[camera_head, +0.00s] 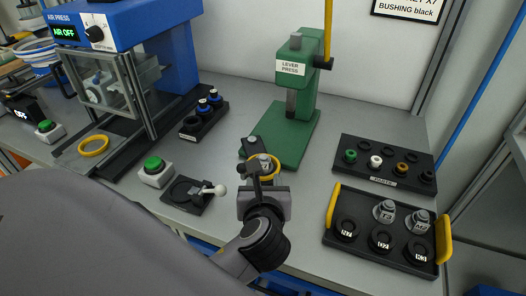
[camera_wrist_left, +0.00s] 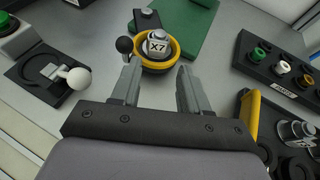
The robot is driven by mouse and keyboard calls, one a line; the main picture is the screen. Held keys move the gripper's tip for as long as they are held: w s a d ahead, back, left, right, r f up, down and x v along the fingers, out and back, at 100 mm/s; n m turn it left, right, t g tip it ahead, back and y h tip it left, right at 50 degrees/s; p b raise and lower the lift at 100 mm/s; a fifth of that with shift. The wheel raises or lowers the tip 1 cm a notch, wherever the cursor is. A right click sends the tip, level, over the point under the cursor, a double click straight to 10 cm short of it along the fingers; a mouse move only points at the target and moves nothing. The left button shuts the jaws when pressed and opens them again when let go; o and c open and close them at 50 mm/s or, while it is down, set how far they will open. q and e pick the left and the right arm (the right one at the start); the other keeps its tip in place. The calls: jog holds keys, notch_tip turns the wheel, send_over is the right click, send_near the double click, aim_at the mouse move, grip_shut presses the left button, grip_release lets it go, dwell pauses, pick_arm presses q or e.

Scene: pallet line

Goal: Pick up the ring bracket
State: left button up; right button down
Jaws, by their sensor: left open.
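A grey bracket marked X7 (camera_wrist_left: 157,43) sits in a yellow ring (camera_wrist_left: 174,58) in the left wrist view, just beyond my fingertips. In the head view the yellow ring (camera_head: 275,164) shows at the front of the green lever press, partly hidden by my left gripper (camera_head: 261,172). My left gripper is open, and its fingers (camera_wrist_left: 158,80) point towards the ring with nothing between them. A dark ball knob (camera_wrist_left: 124,45) stands close to the left finger. Another yellow ring (camera_head: 93,146) lies by the air press. My right gripper is not in view.
The green lever press (camera_head: 293,125) stands behind. A black tray with yellow handles (camera_head: 334,207) holds grey brackets at the right, with a bushing rack (camera_head: 384,181) behind it. A black fixture with a white-knobbed lever (camera_head: 187,195) and a green button (camera_head: 153,165) are at the left.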

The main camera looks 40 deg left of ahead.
aim_at(263, 166)
pick_arm(q)
jog(key=x, duration=0.8)
jog(key=shift+s+a, duration=0.1)
jog(key=shift+s, duration=0.05)
grip_shut()
